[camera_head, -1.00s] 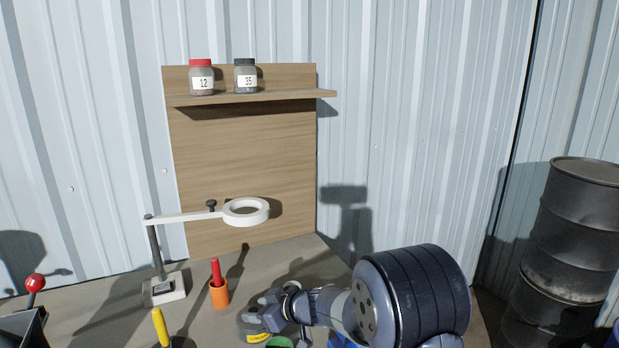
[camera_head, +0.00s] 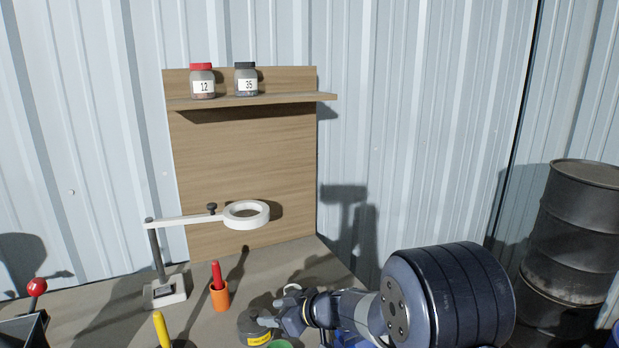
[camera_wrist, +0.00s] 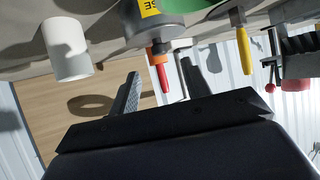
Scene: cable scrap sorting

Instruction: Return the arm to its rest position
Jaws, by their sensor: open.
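My arm reaches in from the lower right of the head view, low over the bench, with my gripper (camera_head: 275,321) at its left end. In the wrist view, its two dark fingers (camera_wrist: 158,82) stand apart with nothing between them. In the head view the gripper shows beside a grey round container with a yellow label (camera_head: 256,338). That container also shows in the wrist view (camera_wrist: 150,24), beyond the fingers. Whether the gripper touches it cannot be told.
An orange cup with a red-handled tool (camera_head: 219,293), a yellow-handled tool (camera_head: 161,329) and a white ring on a stand (camera_head: 246,215) are on the bench, left of my arm. Two jars (camera_head: 203,82) sit on the shelf. Dark barrels (camera_head: 572,230) stand at right.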

